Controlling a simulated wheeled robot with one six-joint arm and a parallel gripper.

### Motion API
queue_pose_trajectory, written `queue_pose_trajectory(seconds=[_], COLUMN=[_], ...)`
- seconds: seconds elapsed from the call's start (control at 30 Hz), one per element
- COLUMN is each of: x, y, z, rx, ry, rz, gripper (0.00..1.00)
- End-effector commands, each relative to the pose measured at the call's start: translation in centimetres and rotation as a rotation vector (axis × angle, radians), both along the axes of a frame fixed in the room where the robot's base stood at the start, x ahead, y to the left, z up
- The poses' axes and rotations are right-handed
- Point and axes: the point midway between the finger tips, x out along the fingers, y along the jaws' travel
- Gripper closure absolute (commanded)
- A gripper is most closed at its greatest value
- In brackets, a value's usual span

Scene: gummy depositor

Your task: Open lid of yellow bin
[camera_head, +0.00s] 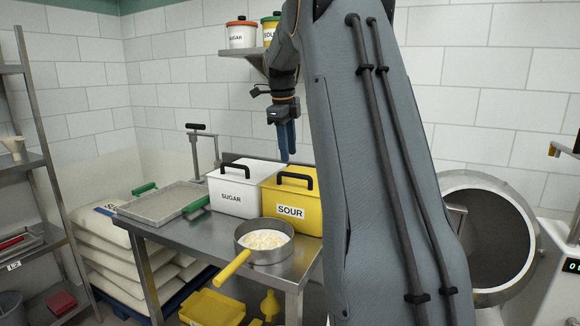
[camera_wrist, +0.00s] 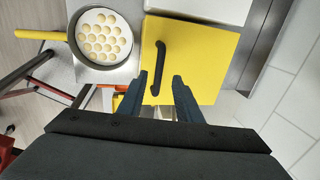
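The yellow bin (camera_head: 290,211) is labelled SOUR and stands on the steel table with its lid on. Its lid has a black arched handle (camera_head: 297,177). In the wrist view the yellow lid (camera_wrist: 205,60) and its black handle (camera_wrist: 160,62) lie beyond my fingertips, the handle's near end close to the left fingertip. My gripper (camera_head: 287,142) points down above the bins in the head view, apart from the lid. It also shows in the wrist view (camera_wrist: 160,82), with its two fingers spread and nothing between them.
A white SUGAR bin (camera_head: 233,195) with a black handle stands against the yellow bin's left side. A pan (camera_head: 264,240) with a yellow handle and pale round pieces sits in front. A shelf (camera_head: 243,53) with two jars is above. A steel tray (camera_head: 160,203) lies left.

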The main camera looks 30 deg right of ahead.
Motion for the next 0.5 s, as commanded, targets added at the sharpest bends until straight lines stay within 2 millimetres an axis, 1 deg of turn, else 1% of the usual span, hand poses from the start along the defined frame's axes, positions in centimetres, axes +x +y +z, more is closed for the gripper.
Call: queue_pose_trajectory(seconds=[0.1,0.3,0.5], x=[0.1,0.4,0.6], y=[-0.3,-0.7,-1.0], z=[-1.8,-4.7,-6.4], rx=[0.001,0.001,0.000], ry=[0.004,0.003,0.001], rz=[0.002,0.004,0.005], gripper=[0.68,0.68,0.68])
